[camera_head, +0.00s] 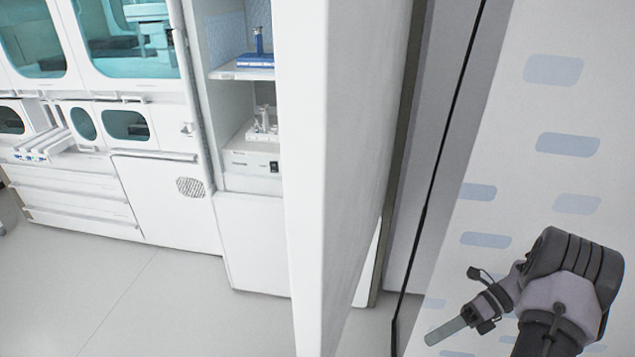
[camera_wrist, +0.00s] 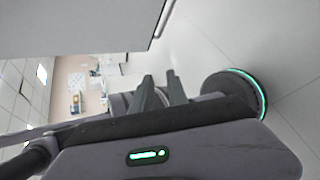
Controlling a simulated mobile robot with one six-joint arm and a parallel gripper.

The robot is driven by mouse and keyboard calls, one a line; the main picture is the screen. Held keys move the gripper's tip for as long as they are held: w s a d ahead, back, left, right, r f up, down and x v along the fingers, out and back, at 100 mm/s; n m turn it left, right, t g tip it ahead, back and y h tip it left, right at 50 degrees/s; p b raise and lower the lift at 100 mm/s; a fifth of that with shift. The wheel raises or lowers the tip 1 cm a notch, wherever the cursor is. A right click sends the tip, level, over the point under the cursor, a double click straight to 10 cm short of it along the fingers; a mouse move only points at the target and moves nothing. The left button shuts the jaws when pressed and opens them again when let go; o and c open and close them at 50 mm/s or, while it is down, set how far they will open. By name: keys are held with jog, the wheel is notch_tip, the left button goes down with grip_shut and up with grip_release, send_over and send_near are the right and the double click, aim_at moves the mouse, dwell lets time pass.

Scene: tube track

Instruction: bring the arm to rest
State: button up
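My gripper (camera_wrist: 161,88) shows in the wrist view as two dark fingers standing apart, with nothing visible between them. In the head view my arm is folded at the lower right, and the gripper end (camera_head: 458,326) points left and slightly down. It hangs in front of a pale panel with blue patches. No tube is seen in the gripper.
A white wall or door edge (camera_head: 340,150) stands left of the arm. Beyond it are a shelf with a blue rack (camera_head: 255,61), a white device (camera_head: 252,160) and white cabinets with teal windows (camera_head: 130,40). Grey floor (camera_head: 150,290) is clear at the lower left.

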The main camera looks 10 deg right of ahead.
jog(key=a+r+n+h, duration=0.8)
jog(key=a+r+n, duration=0.7)
jog(key=r, duration=0.4)
jog(key=s+a+r+n+t+h, duration=0.2)
jog(key=s+a+r+n+t, duration=0.4)
jog(key=a+n, duration=0.5)
jog(key=s+n, duration=0.2)
jog(key=shift+s+a+h, duration=0.15)
jog(key=shift+s+h, duration=0.15)
jog(key=shift+s, duration=0.1)
